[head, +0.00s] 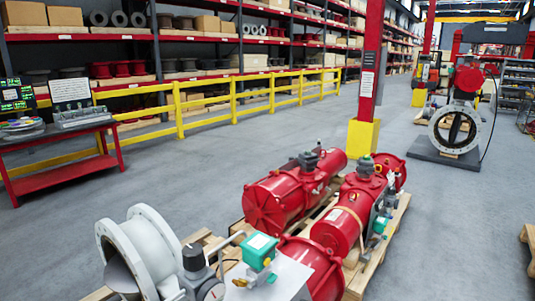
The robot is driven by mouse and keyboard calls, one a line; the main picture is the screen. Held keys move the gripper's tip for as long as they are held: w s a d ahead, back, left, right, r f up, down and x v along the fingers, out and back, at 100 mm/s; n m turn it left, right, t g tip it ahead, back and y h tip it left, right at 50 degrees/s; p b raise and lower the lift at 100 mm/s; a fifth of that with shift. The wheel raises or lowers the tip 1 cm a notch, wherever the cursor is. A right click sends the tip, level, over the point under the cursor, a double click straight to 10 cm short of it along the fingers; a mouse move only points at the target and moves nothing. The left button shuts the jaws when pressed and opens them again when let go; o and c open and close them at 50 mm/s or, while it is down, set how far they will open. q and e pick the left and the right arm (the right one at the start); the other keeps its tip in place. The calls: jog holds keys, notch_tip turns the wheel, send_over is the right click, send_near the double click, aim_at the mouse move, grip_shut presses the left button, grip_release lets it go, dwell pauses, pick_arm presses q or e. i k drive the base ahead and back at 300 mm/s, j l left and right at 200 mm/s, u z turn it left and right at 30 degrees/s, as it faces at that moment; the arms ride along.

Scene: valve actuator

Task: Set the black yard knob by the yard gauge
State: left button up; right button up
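A dark, blackish knob (193,256) stands upright on a grey body at the bottom, just right of a large white flanged valve (140,250). A round dial-like part (212,290), which looks like a gauge, sits just below and right of the knob and is cut by the bottom edge. Its face is too small to read. No label shows that either one is the yard part. Neither of my grippers is in view, and nothing is seen touching the knob.
Red actuators (290,195) lie on wooden pallets (372,262) right of the knob, with a teal box (258,250) close by. A red table (60,155) with panels stands left. A yellow rail (230,98) fronts the shelves.

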aim_at(272, 276)
jog(key=i+l+u, duration=0.1)
jog(key=l+u, duration=0.25)
jog(key=i+l+u, duration=0.1)
jog(key=u, duration=0.3)
jog(key=k, duration=0.6)
